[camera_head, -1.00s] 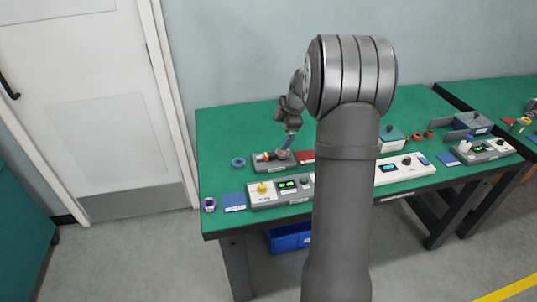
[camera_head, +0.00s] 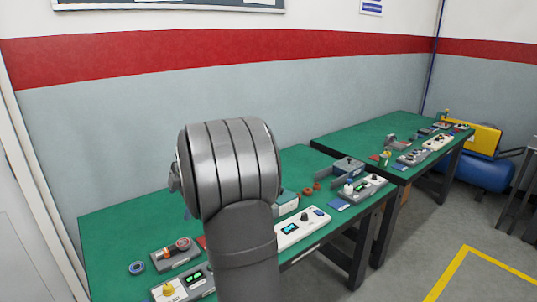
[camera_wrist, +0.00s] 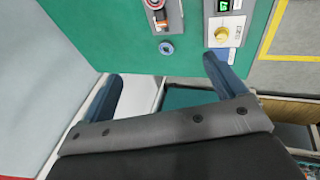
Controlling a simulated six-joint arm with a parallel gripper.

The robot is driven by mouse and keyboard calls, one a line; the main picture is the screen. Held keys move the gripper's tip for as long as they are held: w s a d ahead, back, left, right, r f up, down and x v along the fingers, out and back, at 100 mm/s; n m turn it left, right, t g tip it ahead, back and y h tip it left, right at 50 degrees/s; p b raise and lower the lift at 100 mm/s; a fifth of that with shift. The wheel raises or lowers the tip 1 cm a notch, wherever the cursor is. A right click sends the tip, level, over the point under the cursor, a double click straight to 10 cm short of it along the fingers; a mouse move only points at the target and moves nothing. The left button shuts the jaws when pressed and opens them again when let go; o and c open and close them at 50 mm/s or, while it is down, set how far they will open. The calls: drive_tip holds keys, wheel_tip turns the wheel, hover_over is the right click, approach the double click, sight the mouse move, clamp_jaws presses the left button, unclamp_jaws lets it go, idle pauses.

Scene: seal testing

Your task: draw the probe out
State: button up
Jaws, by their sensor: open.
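A small dark grey fixture (camera_head: 168,262) lies on the green bench, with an orange-copper cylinder and a round reddish-grey part on top. It also shows at the top of the wrist view (camera_wrist: 169,25), with the copper cylinder in it. I cannot tell for sure which part is the probe. My gripper (camera_wrist: 163,66) has two blue fingers set wide apart with nothing between them. It is apart from the fixture, which lies beyond the fingertips. In the head view my arm hides the gripper.
A blue ring (camera_head: 137,267) lies left of the fixture. A grey control box with a yellow knob (camera_head: 168,289) stands in front, partly cut off. A white instrument (camera_head: 302,230) stands further right. The green bench (camera_head: 110,235) is bare at its left; a second bench (camera_head: 365,140) stands beyond.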

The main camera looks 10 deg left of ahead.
drive_tip(key=c, duration=0.7)
drive_tip(key=shift+a+f, duration=0.1)
drive_tip(key=shift+a, duration=0.1)
drive_tip(key=shift+c, duration=0.7)
drive_tip(key=g+h, duration=0.1)
drive_tip(key=h, duration=0.3)
hover_over(166, 250)
wheel_tip(166, 250, down, 6)
wheel_tip(166, 250, down, 17)
drive_tip(key=shift+f, duration=0.1)
drive_tip(key=shift+a, duration=0.1)
clamp_jaws()
